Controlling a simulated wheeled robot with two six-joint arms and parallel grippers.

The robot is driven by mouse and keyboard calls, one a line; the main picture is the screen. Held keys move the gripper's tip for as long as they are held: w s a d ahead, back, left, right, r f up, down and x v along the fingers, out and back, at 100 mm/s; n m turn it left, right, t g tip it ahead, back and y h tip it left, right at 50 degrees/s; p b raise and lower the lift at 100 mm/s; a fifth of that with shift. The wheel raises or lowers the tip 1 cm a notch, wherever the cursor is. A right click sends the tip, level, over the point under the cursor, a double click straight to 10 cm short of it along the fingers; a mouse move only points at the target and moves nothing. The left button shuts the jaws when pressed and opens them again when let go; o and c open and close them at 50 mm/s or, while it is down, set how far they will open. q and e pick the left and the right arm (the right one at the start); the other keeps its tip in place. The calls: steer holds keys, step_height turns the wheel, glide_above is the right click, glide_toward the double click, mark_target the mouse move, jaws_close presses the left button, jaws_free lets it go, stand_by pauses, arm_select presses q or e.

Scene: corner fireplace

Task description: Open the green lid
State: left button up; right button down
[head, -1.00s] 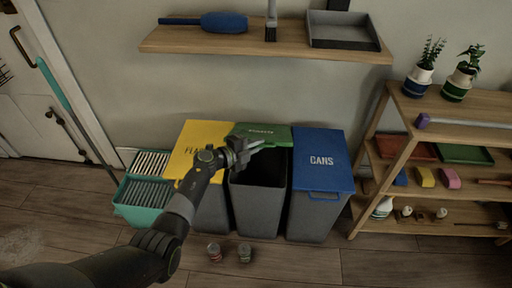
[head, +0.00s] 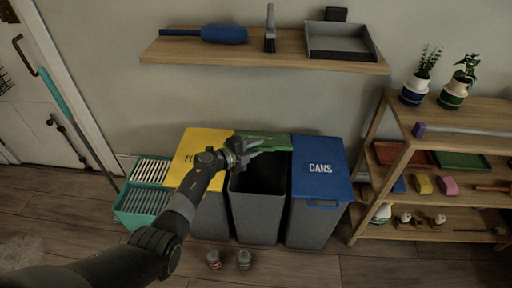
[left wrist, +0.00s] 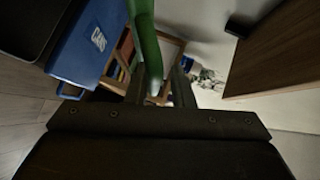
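The green lid (head: 265,139) stands raised at the back of the middle bin (head: 258,205), whose dark inside is open to view. The lid shows as a narrow, foreshortened strip in the head view. My left gripper (head: 256,149) is over the bin's opening, close in front of the lid. In the left wrist view, the lid shows as a green strip (left wrist: 147,40) running down to the two fingers (left wrist: 161,90). The fingers are apart, with the strip's end near the left finger. I cannot tell whether they touch it. My right gripper is not in view.
A yellow-lidded bin (head: 203,148) stands to the left and a blue-lidded CANS bin (head: 321,182) to the right. A wooden shelf (head: 190,54) hangs above, and a shelving unit (head: 411,130) is at right. Two small jars (head: 214,260) stand on the floor in front.

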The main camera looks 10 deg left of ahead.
arm_select(q)
steer(key=shift+o, duration=0.9)
steer(key=shift+a, duration=0.1)
steer(key=shift+s+a+r+p, duration=0.15)
steer(key=shift+s+a+p, duration=0.1)
steer(key=shift+p, duration=0.05)
steer(key=p+v, duration=0.3)
steer(key=v, duration=1.3)
steer(key=shift+s+a, duration=0.2)
